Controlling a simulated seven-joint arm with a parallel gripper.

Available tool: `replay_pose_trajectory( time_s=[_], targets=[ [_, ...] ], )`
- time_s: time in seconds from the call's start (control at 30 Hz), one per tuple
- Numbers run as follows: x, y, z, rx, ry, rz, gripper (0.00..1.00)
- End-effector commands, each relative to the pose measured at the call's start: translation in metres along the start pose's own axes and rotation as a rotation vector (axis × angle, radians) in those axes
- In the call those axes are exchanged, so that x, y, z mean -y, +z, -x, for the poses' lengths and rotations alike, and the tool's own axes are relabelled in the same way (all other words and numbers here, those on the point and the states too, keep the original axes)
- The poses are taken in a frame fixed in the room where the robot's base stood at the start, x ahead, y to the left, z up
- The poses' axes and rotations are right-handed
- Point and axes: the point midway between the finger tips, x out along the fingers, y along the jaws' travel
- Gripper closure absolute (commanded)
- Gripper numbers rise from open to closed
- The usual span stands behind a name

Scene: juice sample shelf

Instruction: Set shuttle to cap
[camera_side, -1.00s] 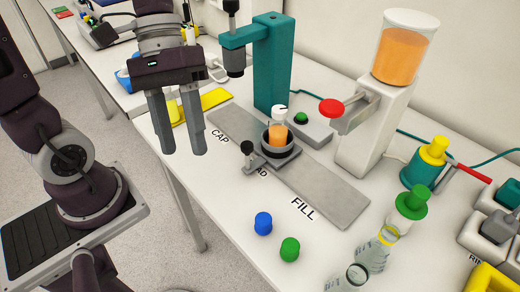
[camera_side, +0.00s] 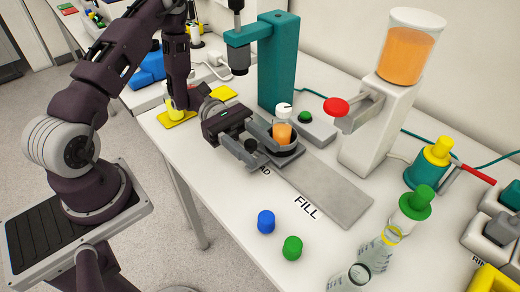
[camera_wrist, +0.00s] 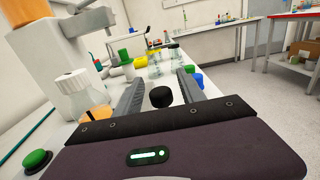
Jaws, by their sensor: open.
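The shuttle (camera_side: 285,156) is a dark ring-shaped holder on a grey rail (camera_side: 325,190), at the load position between the CAP and FILL ends. It holds a bottle of orange juice (camera_side: 282,133) with a white top; the bottle also shows in the wrist view (camera_wrist: 82,100). The shuttle's black knob (camera_side: 251,146) stands on its near side. My gripper (camera_side: 268,152) is low over the rail, open, with one finger on each side of the knob. In the wrist view the knob (camera_wrist: 161,97) sits between the fingers with gaps visible. The CAP lettering is hidden by my arm.
A teal press (camera_side: 277,70) stands behind the rail beside a green-button box (camera_side: 307,122). A juice dispenser (camera_side: 372,125) with a red paddle stands right. Blue (camera_side: 266,221) and green (camera_side: 292,247) caps lie in front, with flasks (camera_side: 375,250) at the front right.

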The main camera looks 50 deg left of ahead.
Motion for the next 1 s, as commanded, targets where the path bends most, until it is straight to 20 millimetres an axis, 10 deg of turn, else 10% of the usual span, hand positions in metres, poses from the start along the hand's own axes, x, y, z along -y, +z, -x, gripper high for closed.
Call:
replay_pose_trajectory(
  time_s=[0.33, 0.57, 1.0],
  targets=[
    [0.0007, 0.0003, -0.0096, -0.002, -0.001, 0.000, 0.53],
    [0.0007, 0.0005, -0.0095, -0.002, -0.002, 0.000, 0.98],
    [0.0009, 0.0006, -0.0095, -0.002, -0.002, 0.000, 1.00]
  ],
)
